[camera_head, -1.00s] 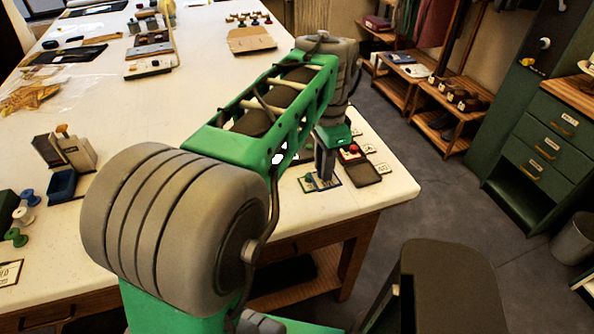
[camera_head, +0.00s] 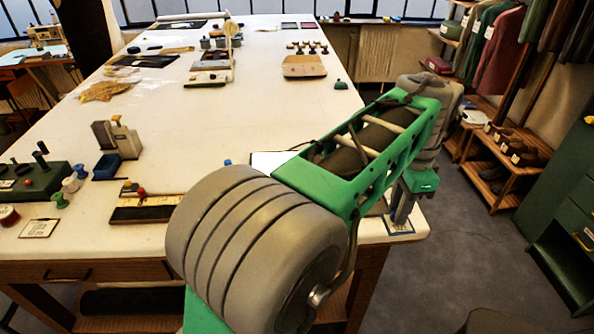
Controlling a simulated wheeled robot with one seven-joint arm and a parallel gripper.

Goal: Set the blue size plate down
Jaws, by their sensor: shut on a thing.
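My gripper (camera_head: 401,218) is at the right front corner of the white table, pointing down. It is shut on the blue size plate (camera_head: 398,230), a small flat piece with a blue edge that shows around the fingertips. The plate is low over the tabletop near its right edge; whether it touches the surface I cannot tell. The fingers cover much of the plate, and my arm hides the table area to its left.
The white table (camera_head: 200,140) ends just right of the gripper, with grey floor beyond. The table's middle is largely clear.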

